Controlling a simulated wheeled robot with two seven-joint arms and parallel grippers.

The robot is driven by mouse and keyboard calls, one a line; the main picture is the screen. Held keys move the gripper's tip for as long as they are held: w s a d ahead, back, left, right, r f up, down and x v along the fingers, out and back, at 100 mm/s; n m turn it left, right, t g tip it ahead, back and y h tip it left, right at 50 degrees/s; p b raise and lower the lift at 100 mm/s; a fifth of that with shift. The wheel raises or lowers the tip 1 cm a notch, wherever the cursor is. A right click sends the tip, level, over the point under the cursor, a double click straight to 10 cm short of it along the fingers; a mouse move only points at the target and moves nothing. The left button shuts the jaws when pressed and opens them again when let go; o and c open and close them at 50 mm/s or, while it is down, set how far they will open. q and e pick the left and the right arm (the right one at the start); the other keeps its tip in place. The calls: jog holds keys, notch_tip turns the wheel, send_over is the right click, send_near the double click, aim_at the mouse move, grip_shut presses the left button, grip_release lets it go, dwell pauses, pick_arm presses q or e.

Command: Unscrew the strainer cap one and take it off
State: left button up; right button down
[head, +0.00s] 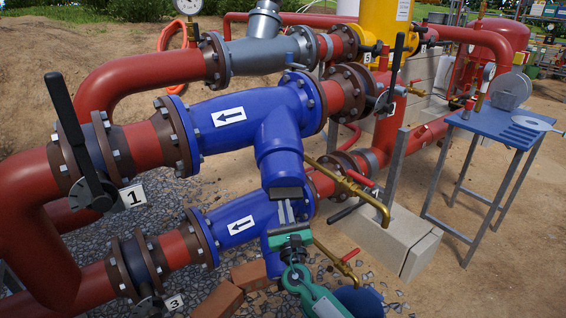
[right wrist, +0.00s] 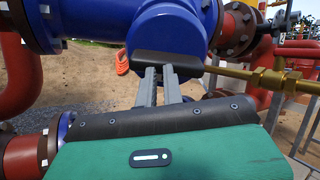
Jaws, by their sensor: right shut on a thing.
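The upper blue strainer (head: 262,112) has a white arrow label and a branch slanting down toward me. In the right wrist view the fingertips (right wrist: 160,76) meet the bar, which hides the exact grip. The cap is still at the branch end. My left gripper is not in view.
A lower blue strainer (head: 232,226) lies just behind and left of my right gripper. Brass pipes with red-handled valves (head: 345,184) pass close on the right. Bricks (head: 222,298) lie on the gravel below. A blue table (head: 500,122) with metal parts stands at right.

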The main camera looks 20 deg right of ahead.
aim_at(287, 184)
jog(key=r, duration=0.1)
jog(key=w+d+r, duration=0.1)
jog(key=shift+w+d+r+h, duration=0.1)
jog(key=shift+d+r+h, duration=0.2)
jog(key=shift+h, duration=0.1)
jog(key=c, duration=1.7)
grip_release()
jog(key=shift+c, duration=0.2)
jog(key=shift+s+a+f, duration=0.15)
jog(key=shift+s+f, duration=0.2)
jog(key=shift+f, duration=0.15)
jog(key=o, duration=0.7)
jog(key=shift+s+a+f+b, duration=0.1)
jog(key=shift+s+f+b, duration=0.1)
jog(key=shift+s+f, duration=0.3)
jog(key=shift+s+a+f+b, duration=0.1)
jog(key=shift+s+f+b, duration=0.15)
jog(key=shift+f, duration=0.35)
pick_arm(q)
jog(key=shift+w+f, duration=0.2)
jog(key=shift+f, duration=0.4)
pick_arm(e)
jog(key=shift+o, duration=0.2)
jog(key=shift+v, duration=1.8)
jog(key=shift+s+r, duration=0.1)
jog(key=shift+s, duration=0.05)
